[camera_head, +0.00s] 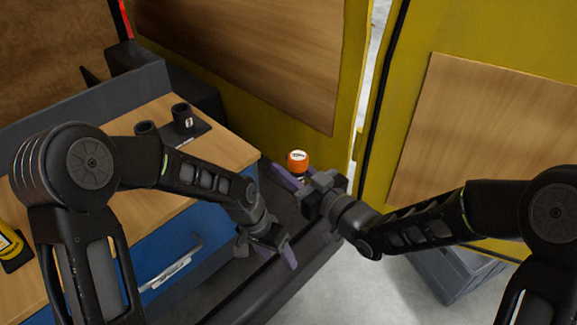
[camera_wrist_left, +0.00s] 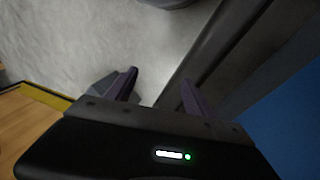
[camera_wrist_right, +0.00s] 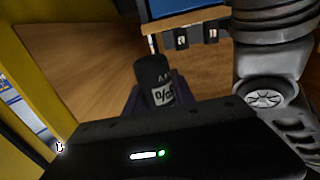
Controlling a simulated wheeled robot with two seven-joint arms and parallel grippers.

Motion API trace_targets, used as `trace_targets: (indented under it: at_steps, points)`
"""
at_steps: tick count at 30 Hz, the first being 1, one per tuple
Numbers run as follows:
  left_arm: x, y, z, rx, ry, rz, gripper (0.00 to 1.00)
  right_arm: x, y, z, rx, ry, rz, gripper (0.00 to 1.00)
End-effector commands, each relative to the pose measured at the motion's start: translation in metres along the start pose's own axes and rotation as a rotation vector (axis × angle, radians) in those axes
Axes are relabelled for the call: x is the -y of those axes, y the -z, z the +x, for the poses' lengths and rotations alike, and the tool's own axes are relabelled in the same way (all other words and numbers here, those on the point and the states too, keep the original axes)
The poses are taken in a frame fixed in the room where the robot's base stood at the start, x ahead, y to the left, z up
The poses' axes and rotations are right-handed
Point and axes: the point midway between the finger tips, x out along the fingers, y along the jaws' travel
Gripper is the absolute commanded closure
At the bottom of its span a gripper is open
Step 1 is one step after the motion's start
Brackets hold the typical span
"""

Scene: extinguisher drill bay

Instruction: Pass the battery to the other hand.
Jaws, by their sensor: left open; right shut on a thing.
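The battery (camera_head: 298,157) is a small upright cylinder with an orange top in the head view. The left wrist view shows only floor and dark surfaces between the left fingers (camera_wrist_left: 160,95).
A wooden-topped workbench (camera_head: 228,150) with a blue front and a drawer handle (camera_head: 172,268) is at left. Two black cups (camera_head: 182,116) stand on it. A yellow item (camera_head: 9,243) sits at its left edge. Yellow walls with wooden panels (camera_head: 490,130) stand behind. Grey floor (camera_head: 330,285) is open below.

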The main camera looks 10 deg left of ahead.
Motion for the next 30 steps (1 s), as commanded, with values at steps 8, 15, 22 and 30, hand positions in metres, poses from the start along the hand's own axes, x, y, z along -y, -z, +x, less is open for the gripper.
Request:
trace_targets:
  at_steps: [8,15,22,30]
  points:
    - [-0.024,-0.098,0.125,-0.023,-0.071,-0.299,0.38,0.0,0.001,0.0,-0.001,0.0,0.0,1.0]
    - [-0.035,-0.158,0.16,-0.045,-0.057,-0.466,0.38,0.0,0.001,0.0,-0.001,0.0,0.0,1.0]
    - [-0.036,-0.167,0.163,-0.054,-0.049,-0.495,0.38,0.0,0.001,0.0,-0.001,0.0,0.0,1.0]
    - [-0.036,-0.166,0.163,-0.055,-0.05,-0.493,0.38,0.0,0.001,0.0,-0.001,0.0,0.0,1.0]
